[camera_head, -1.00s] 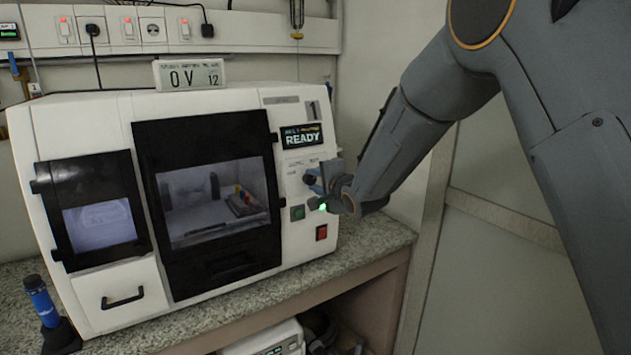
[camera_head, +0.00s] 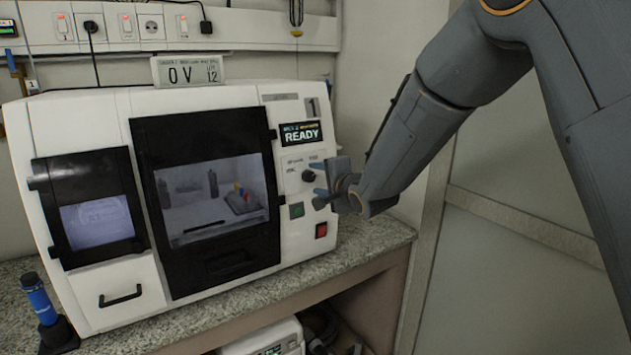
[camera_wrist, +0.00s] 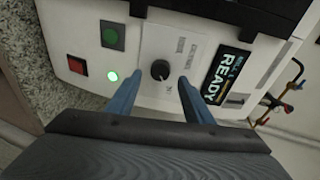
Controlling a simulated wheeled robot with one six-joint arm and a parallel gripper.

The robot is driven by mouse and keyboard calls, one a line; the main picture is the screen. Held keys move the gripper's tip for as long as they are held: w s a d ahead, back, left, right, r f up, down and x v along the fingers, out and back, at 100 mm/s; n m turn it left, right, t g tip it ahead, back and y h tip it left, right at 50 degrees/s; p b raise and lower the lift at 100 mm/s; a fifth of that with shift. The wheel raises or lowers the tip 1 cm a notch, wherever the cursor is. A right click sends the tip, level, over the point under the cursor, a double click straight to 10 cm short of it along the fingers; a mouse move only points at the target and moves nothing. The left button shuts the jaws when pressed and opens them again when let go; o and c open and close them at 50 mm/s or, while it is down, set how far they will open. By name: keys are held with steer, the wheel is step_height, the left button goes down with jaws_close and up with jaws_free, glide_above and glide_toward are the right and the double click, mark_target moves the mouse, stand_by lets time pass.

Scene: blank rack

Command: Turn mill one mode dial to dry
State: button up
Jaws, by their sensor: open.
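Mill one (camera_head: 290,110) is the white machine marked 1, with a display reading READY (camera_head: 302,134). Its black mode dial (camera_wrist: 160,70) sits on a light label plate below the display; a dark knob also shows in the head view (camera_head: 309,176). My gripper (camera_head: 322,188) is open in front of the panel. In the wrist view its two blue fingers (camera_wrist: 160,97) lie one on each side of the dial with gaps, not closed on it. The label words are too small to read, so the dial's setting cannot be told.
A green button (camera_wrist: 112,36), a red switch (camera_wrist: 76,64) and a lit green light (camera_wrist: 112,77) are close to the dial. The mill's dark window door (camera_head: 210,205) is left of the panel. A blue-handled tool (camera_head: 41,305) stands at the counter's left.

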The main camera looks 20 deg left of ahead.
steer(key=shift+b+v, duration=0.45)
steer(key=shift+v, duration=1.95)
steer(key=s+d+f+n+g+h, duration=0.1)
steer(key=s+d+f+h, duration=0.25)
steer(key=d, duration=0.55)
steer(key=s+d+f+n+g+h, duration=0.2)
steer(key=d+f, duration=0.3)
steer(key=d, duration=0.4)
steer(key=s+d+f+n+g+h, duration=0.1)
steer(key=s+d+f+h, duration=0.25)
steer(key=d, duration=0.55)
steer(key=s+d+f+n+g, duration=0.2)
steer(key=s+d, duration=0.4)
steer(key=s, duration=0.4)
steer(key=s+d+f+n+g+h, duration=0.1)
steer(key=s+d+f+n+g, duration=0.1)
steer(key=s+d+f+g, duration=0.2)
steer(key=s+d, duration=0.3)
steer(key=s, duration=0.4)
steer(key=shift+s+n+g, duration=0.15)
steer(key=shift+n+g, duration=0.15)
steer(key=shift+n, duration=0.1)
